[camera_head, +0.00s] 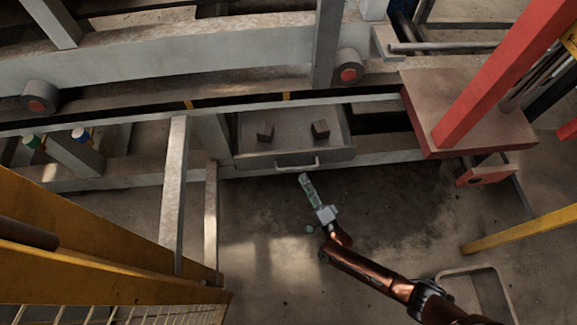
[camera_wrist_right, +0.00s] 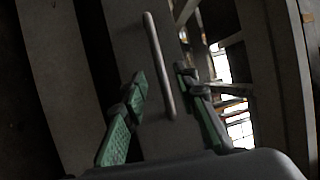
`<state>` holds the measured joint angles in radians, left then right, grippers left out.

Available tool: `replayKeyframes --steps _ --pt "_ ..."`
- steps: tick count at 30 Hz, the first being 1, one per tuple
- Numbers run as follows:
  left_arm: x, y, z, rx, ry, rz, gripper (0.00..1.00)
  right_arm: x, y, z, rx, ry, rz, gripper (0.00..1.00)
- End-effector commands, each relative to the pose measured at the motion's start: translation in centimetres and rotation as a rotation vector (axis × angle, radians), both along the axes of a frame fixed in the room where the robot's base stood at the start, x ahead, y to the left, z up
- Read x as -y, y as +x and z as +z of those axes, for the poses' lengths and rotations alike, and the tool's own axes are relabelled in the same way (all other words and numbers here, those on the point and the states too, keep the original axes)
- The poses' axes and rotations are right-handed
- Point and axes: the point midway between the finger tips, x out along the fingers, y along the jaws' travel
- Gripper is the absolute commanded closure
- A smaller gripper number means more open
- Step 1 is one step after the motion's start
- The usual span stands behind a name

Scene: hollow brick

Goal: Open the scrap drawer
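The scrap drawer (camera_head: 290,160) is a grey metal drawer under the machine frame, and its inside shows from above. Two small brown blocks, one on the left (camera_head: 265,132) and one on the right (camera_head: 320,129), lie in it. A bar handle (camera_head: 298,166) is on its front; it also shows in the right wrist view (camera_wrist_right: 159,65). My right gripper (camera_head: 304,178) is just in front of the handle. In the wrist view its green-padded fingers (camera_wrist_right: 162,88) are spread apart, with the handle bar between them in the picture. I cannot tell if they touch it. My left gripper is not in view.
A red post on a reddish block (camera_head: 470,110) stands to the right. Grey legs (camera_head: 174,190) and a yellow frame (camera_head: 90,265) stand to the left. The floor (camera_head: 270,240) in front of the drawer is clear apart from my right arm.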

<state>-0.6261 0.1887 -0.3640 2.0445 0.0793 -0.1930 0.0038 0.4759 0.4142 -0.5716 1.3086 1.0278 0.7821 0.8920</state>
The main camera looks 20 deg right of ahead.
Motion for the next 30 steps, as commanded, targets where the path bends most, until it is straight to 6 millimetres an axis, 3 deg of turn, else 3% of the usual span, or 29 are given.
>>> replayKeyframes --steps 6,12,23,30 --pt "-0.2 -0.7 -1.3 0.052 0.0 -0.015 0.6 -0.5 3.5 0.4 -0.001 -0.001 0.002 0.73" --pt "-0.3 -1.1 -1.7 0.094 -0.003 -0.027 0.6 -0.6 5.6 0.8 -0.002 -0.003 0.0 0.73" --pt "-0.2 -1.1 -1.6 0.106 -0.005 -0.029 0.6 -0.7 6.1 1.1 0.0 -0.005 0.0 0.73" --pt "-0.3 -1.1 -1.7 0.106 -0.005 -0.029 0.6 -0.7 6.1 1.1 -0.002 -0.004 0.0 0.89"
